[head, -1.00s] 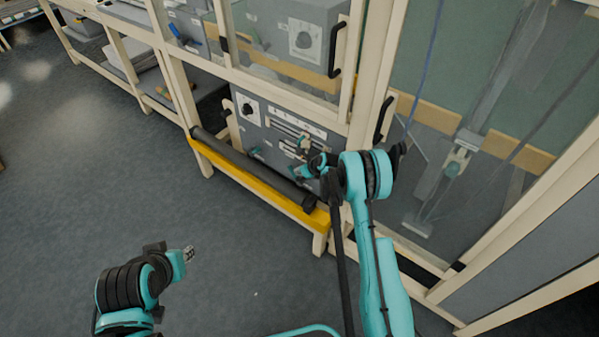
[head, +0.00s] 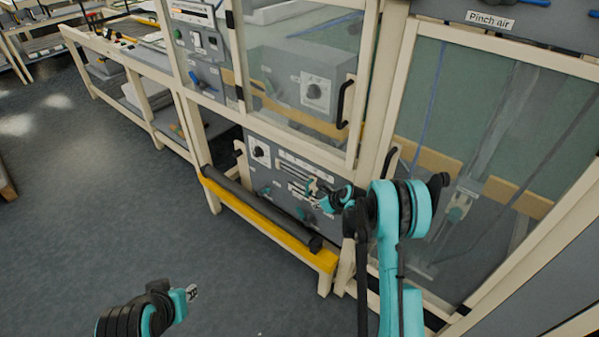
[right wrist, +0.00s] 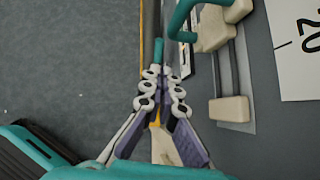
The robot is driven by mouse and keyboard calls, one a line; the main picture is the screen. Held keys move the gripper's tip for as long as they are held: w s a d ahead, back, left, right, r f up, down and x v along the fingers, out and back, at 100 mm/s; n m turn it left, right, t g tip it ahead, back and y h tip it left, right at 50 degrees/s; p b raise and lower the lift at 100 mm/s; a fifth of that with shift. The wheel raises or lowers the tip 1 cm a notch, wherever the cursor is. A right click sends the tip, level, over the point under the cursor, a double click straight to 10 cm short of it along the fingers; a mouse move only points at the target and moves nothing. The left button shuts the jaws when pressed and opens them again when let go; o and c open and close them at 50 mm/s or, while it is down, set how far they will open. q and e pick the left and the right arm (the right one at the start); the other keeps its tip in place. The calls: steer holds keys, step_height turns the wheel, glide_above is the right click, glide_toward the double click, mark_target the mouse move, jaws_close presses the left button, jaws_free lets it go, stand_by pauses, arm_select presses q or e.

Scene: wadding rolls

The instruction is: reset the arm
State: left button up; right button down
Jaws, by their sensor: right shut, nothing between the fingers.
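My right arm reaches in from the lower right of the head view. Its gripper (head: 314,188) is in front of the grey control panel (head: 262,176) low on the machine. The right wrist view shows its fingers (right wrist: 160,84) together with nothing held. They lie left of the panel's pale knobs and a teal handle (right wrist: 215,30), seemingly apart from them. My left gripper (head: 190,294) is at the lower left of the head view, over open floor; its fingers are too small to tell open from shut.
A dark roller (head: 262,209) lies along a yellow beam (head: 270,233) below the panel. Cream frame posts and glazed doors with a black handle (head: 345,103) rise behind the right arm. Grey floor (head: 100,210) is clear on the left. A "Pinch air" label (head: 490,21) is at top right.

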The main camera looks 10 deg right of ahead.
steer(key=s+a+r+n+h, duration=0.1)
steer(key=s+a+r+n, duration=0.1)
steer(key=s+r+n, duration=0.75)
steer(key=s+a+r+n+h, duration=0.1)
steer(key=s+a+r+n, duration=0.35)
steer(key=r, duration=0.75)
steer(key=s+r+n+h, duration=0.1)
steer(key=s+r+n, duration=0.1)
steer(key=s+n, duration=1.4)
steer(key=s, duration=0.7)
steer(key=shift+s+d, duration=0.3)
steer(key=shift+d, duration=0.05)
